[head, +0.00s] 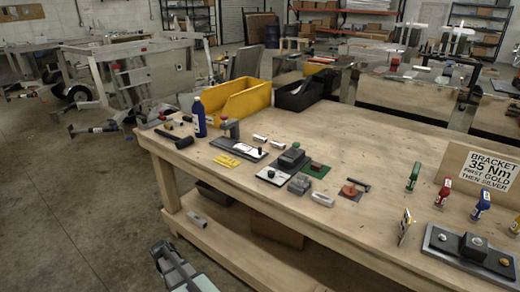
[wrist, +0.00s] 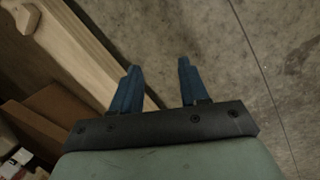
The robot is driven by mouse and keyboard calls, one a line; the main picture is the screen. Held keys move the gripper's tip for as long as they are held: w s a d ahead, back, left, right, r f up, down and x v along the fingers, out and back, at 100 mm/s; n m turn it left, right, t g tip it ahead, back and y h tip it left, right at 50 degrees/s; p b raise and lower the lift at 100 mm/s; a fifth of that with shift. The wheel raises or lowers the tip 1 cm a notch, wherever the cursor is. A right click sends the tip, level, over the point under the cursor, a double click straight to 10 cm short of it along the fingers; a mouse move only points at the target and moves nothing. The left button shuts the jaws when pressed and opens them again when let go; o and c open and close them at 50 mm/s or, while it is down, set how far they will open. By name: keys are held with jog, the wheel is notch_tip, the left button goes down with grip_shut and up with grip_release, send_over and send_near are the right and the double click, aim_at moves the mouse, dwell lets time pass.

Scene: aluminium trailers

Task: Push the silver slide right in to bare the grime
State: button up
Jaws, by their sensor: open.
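On the wooden bench stands a dark-based fixture with a pale silver plate (head: 271,175) bearing a small black knob, beside a dark block (head: 292,157). A second dark-based fixture (head: 238,150) farther left also carries a pale plate with a black knob. I cannot tell for sure which plate is the silver slide. No grime can be made out. My gripper (wrist: 157,84) is open and empty, its two blue fingers apart over the concrete floor. In the head view my arm's end is low at the left, in front of the bench and apart from both fixtures.
The bench (head: 400,135) edge lies between my gripper and the fixtures. A blue bottle (head: 199,118), yellow bin (head: 238,101), grey block (head: 299,183), white cylinder (head: 322,198) and red-handled piece (head: 350,190) stand nearby. A sign (head: 485,172) and several coloured tools are at right.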

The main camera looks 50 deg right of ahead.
jog(key=w+d+r+m+t+h, duration=0.1)
jog(key=w+d+r+m+t, duration=0.15)
jog(key=w+d+r, duration=1.15)
jog(key=w+d+r+m+h, duration=0.1)
jog(key=d+r+m, duration=0.1)
jog(key=d+r, duration=0.7)
jog(key=w+d+r+m+h, duration=0.15)
jog(key=d+r, duration=0.45)
jog(key=r, duration=0.7)
jog(key=m, duration=0.9)
send_near(260, 148)
jog(key=shift+n+g+y, duration=0.25)
jog(key=shift+n+g, duration=0.05)
jog(key=shift+g, duration=0.15)
jog(key=x, duration=0.7)
jog(key=w+x, duration=0.1)
jog(key=x, duration=0.2)
jog(key=shift+w+d+f, duration=0.1)
jog(key=shift+d, duration=0.4)
grip_shut()
